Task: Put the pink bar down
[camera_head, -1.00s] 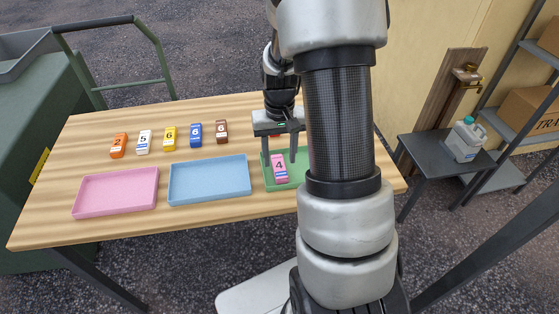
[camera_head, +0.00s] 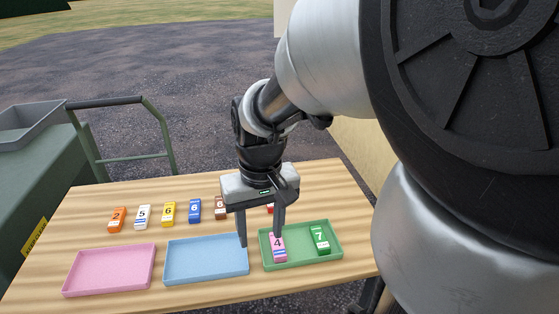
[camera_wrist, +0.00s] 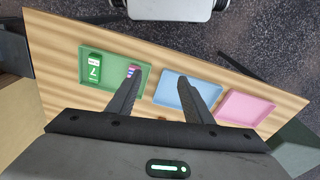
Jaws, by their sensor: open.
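The pink bar (camera_head: 278,247), marked 4, lies in the left part of the green tray (camera_head: 333,255). In the wrist view a small end of the pink bar (camera_wrist: 132,72) shows, the rest hidden behind a finger. My gripper (camera_head: 260,240) is open and empty above the table. One finger is over the pink bar in the head view, the other near the right side of the blue tray (camera_head: 206,277). I cannot tell whether a finger touches the bar.
A green bar (camera_head: 319,239) marked 7 lies in the green tray's right part. A pink tray (camera_head: 108,291) stands at left, empty like the blue one. Behind are orange (camera_head: 117,219), white (camera_head: 142,217), yellow (camera_head: 168,213), blue (camera_head: 194,210) and brown bars (camera_head: 220,208), plus a partly hidden red one (camera_head: 270,208).

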